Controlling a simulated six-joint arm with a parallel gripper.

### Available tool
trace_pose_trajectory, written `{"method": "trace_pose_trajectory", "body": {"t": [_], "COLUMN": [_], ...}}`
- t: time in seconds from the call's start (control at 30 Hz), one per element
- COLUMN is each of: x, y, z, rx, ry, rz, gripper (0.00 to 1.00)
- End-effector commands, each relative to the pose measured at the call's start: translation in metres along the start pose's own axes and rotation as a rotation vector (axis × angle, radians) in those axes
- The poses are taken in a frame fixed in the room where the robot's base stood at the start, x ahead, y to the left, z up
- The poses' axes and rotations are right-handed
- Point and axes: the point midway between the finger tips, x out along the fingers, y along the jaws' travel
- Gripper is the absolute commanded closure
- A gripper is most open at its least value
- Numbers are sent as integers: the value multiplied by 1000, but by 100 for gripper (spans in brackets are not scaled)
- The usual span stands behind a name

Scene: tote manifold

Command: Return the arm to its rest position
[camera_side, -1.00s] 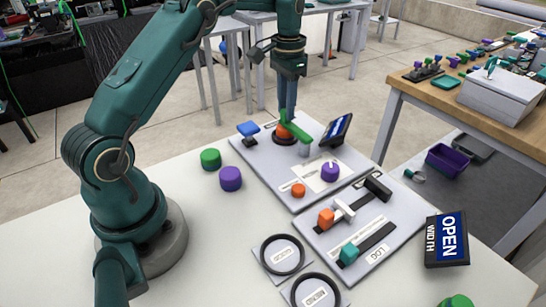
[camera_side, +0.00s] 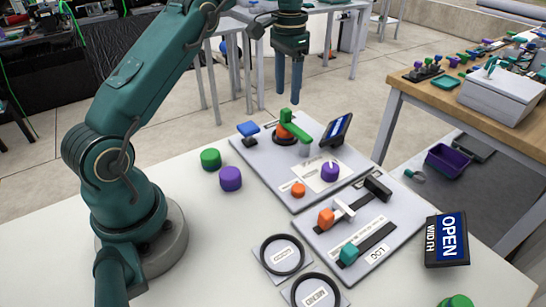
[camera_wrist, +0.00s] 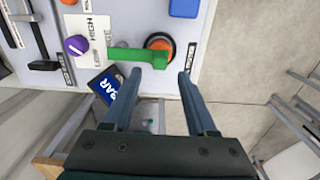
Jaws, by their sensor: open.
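My gripper (camera_side: 288,98) is open and empty, with its two fingers pointing down above the back of the manifold panel (camera_side: 262,158). In the wrist view my gripper (camera_wrist: 156,74) has its fingers spread apart, with the orange valve (camera_wrist: 160,44) and its green handle (camera_wrist: 136,55) beyond the fingertips. In the side view the green handle (camera_side: 297,127) sits on the orange valve on the panel. A clear gap separates the fingertips from the handle.
Near the valve are a blue knob (camera_side: 248,129), a dark tilted display (camera_side: 337,130) and a purple dial (camera_side: 330,171). A slider panel (camera_side: 318,236), black rings (camera_side: 282,255) and an OPEN WIDTH display (camera_side: 447,240) lie nearer.

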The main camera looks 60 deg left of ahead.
Motion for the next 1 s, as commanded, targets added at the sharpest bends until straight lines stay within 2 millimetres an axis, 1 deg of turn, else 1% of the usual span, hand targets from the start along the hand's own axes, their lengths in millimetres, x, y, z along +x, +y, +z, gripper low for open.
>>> {"method": "trace_pose_trajectory", "body": {"t": [0.1,0.47,0.53,0.57,0.63,0.73,0.8,0.9,1.0], "x": [-5,-6,-10,-15,-32,-61,-80,-104,-121], "y": [0,0,3,4,10,24,36,54,70], "z": [0,0,-1,-2,-4,2,11,26,44], "rx": [0,1,9,13,28,57,80,103,118], "ry": [1,0,10,21,60,103,133,176,219], "rz": [-1,0,-4,-8,-23,-38,-47,-57,-65], "gripper": [43,43,43,43,43,43,43,43,43]}}
